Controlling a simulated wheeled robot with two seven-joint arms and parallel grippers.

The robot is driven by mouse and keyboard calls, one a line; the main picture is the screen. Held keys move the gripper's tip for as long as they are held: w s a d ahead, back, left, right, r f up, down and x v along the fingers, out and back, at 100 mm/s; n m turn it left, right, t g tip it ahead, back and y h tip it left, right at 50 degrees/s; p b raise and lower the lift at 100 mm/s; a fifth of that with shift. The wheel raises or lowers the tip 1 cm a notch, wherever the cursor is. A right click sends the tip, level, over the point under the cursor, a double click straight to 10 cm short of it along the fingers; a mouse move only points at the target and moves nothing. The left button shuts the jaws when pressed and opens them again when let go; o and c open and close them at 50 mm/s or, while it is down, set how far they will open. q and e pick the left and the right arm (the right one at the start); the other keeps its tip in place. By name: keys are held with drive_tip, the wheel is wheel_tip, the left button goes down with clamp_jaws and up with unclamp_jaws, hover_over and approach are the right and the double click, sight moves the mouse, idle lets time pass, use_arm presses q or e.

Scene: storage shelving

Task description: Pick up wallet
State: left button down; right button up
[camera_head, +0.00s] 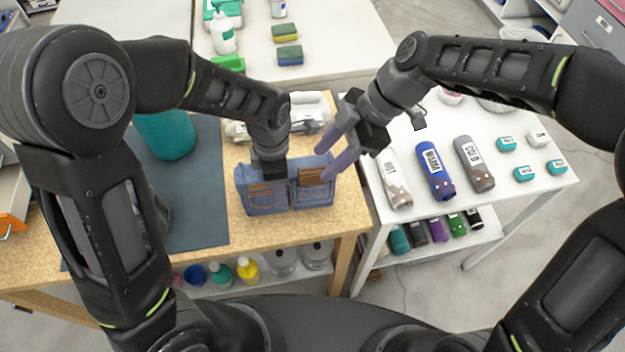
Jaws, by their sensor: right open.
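A brown wallet-like item (314,176) sits in the right part of a blue denim holder (262,208) on the wooden table. Another brown item (259,192) shows in the left part, partly hidden by my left gripper. My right gripper (323,163) is open, its two purple-grey fingers pointing down and left just above and beside the right brown item. I cannot tell whether they touch it. My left gripper (268,178) points down at the left part of the holder; its fingers are largely hidden, so its jaw state is unclear.
A dark mat (205,205) and teal container (165,135) lie left of the holder. A white table (510,205) at right carries several bottles and small boxes, with more on its lower shelf. Behind is another white table (340,45) with sponges (290,55).

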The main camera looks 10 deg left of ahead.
sight(315, 170)
drive_tip(key=shift+a+f, duration=0.1)
drive_tip(key=x, duration=0.4)
drive_tip(key=shift+a+f, duration=0.3)
drive_tip(key=shift+a, duration=0.05)
drive_tip(key=shift+f, duration=0.2)
drive_tip(key=shift+s+f, duration=0.1)
